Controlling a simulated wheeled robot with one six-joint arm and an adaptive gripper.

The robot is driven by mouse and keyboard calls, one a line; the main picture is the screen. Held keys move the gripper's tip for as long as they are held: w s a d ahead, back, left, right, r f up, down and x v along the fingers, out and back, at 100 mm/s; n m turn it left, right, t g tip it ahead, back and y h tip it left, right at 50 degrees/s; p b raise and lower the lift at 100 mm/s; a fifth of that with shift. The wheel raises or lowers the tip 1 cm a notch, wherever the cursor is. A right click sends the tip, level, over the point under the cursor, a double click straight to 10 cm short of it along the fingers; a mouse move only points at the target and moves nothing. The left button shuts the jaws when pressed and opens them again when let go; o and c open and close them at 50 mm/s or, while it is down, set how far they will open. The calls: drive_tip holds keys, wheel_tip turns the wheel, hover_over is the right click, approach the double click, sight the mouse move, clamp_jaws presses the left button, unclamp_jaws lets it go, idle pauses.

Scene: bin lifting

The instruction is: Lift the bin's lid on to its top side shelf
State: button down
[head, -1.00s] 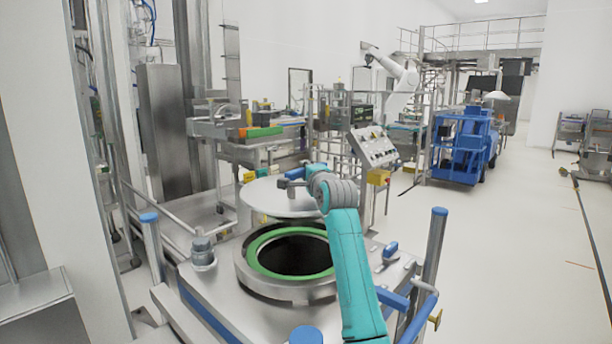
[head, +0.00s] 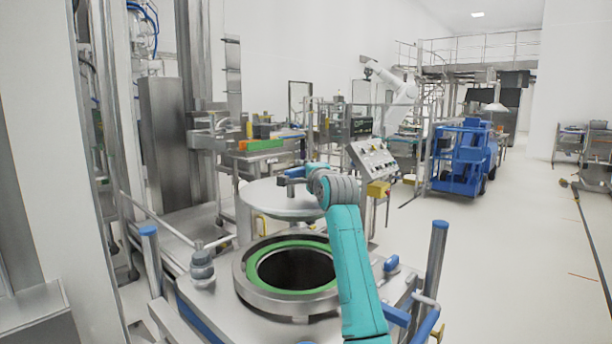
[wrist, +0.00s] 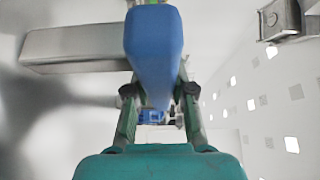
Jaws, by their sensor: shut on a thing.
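The bin (head: 240,283) stands in front of me, its round mouth open with a green ring (head: 262,250) around a dark hole. Its lid (head: 265,203) is a wide grey metal disc, held up behind and above the mouth, clear of the rim. My gripper (head: 291,175) is at the lid's upper side. In the wrist view my gripper (wrist: 158,95) is shut on a blue handle (wrist: 154,45), with a finger on each side. The fingertips are partly hidden by the handle. I cannot tell for sure which surface is the top side shelf.
A metal knob (head: 202,265) stands on the bin's top left of the mouth. Blue-capped posts (head: 434,265) rise at its sides. A control panel (head: 371,161) stands behind right, near the lid. Open floor (head: 520,260) lies to the right.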

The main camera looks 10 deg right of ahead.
drive_tip(key=shift+r, duration=1.75)
drive_tip(key=shift+s, duration=0.1)
